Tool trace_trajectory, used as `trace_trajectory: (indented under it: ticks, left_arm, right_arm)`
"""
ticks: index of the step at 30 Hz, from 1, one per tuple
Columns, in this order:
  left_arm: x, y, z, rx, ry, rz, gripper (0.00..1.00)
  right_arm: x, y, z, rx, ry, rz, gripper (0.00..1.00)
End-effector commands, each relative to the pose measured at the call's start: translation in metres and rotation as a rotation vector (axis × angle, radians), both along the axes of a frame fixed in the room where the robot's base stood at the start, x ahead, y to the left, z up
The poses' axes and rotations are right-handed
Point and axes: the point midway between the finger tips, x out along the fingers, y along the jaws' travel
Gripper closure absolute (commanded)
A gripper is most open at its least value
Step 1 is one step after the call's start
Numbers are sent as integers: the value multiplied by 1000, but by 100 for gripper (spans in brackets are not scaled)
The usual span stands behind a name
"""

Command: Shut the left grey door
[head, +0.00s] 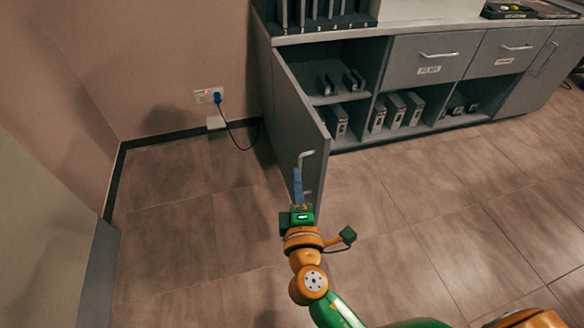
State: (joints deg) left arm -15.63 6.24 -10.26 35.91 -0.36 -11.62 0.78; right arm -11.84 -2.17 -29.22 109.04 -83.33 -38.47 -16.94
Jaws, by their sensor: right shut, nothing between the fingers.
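The left grey door (296,122) stands swung open, out from the left end of the grey cabinet (375,85). Its edge and pale bar handle (304,158) face me. My right gripper (297,172) is shut and empty, with its blue fingers at the lower outer edge of the door, just below the handle. I cannot tell whether the fingers touch the door. The compartment behind the door shows shelves with several grey binders. My left gripper is not in view.
Drawers (432,56) and open shelves with binders (397,110) lie right of the door. A wall socket (208,96) with a blue plug and black cable is on the left wall. The tiled floor (400,215) is clear. A grey panel (99,270) stands at lower left.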

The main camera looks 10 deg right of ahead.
Motion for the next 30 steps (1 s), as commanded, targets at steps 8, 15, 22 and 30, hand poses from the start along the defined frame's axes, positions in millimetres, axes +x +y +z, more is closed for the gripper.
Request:
trace_trajectory:
  ticks: [8,15,22,30]
  left_arm:
    - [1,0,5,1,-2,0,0]
    - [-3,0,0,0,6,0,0]
    - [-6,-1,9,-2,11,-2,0]
    - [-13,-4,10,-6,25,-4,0]
  right_arm:
    - [38,-8,12,-13,-26,-7,100]
    - [90,-17,9,-10,-24,-7,100]
    - [100,-48,11,-11,-21,-7,100]
    - [101,-59,9,-8,-21,-7,100]
